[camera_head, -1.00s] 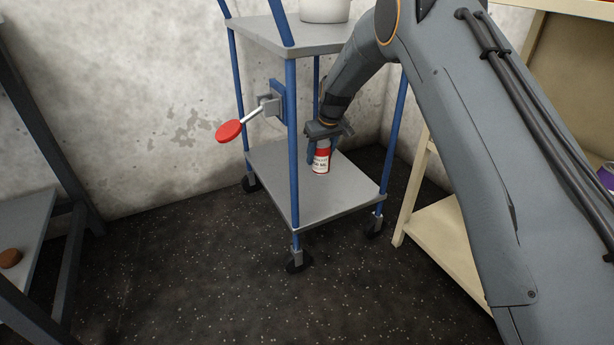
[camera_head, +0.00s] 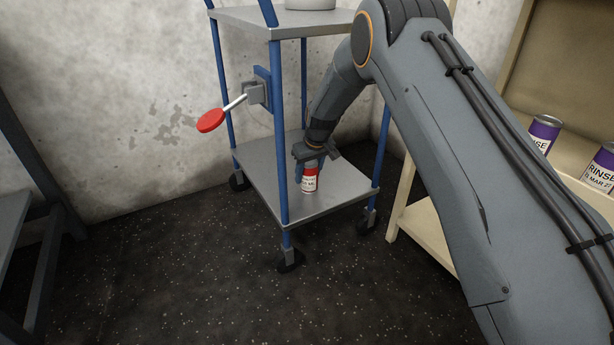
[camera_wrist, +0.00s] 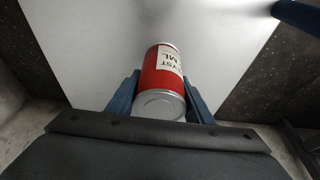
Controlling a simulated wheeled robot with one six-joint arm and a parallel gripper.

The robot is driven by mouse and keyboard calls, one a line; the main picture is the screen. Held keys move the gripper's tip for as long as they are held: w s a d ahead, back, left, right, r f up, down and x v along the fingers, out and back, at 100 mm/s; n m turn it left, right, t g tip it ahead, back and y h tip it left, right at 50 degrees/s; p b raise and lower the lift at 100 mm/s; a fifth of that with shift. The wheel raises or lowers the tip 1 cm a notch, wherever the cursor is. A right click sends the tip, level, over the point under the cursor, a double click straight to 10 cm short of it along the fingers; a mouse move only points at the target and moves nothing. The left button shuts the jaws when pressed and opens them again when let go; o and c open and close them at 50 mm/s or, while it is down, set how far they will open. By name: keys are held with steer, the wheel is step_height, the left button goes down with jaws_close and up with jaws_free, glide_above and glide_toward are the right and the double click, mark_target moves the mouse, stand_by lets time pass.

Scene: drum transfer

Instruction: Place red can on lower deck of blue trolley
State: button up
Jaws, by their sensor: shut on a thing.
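The red can (camera_head: 310,182) with a white label is upright at the lower deck (camera_head: 330,204) of the blue trolley (camera_head: 280,150). Its base appears to touch the grey deck, near the front right part. My gripper (camera_head: 310,162) is shut on the can from above and behind, with one finger on each side. In the wrist view the can (camera_wrist: 163,82) sits between the two blue fingers (camera_wrist: 160,98), with the pale deck (camera_wrist: 100,40) beyond it. The exact contact under the can is hard to see.
A red round paddle (camera_head: 210,121) on a white rod sticks out from the trolley's left side. A white container (camera_head: 310,4) stands on the upper deck (camera_head: 285,23). Purple-labelled cans (camera_head: 543,132) stand on a cream shelf at right. A dark bench (camera_head: 12,215) is at left.

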steer(key=shift+r, duration=0.1)
steer(key=o, duration=1.3)
steer(key=p+v, duration=0.5)
steer(key=v, duration=0.6)
steer(key=shift+s+r+p, duration=0.2)
steer(key=shift+r+p, duration=0.1)
steer(key=shift+r, duration=0.25)
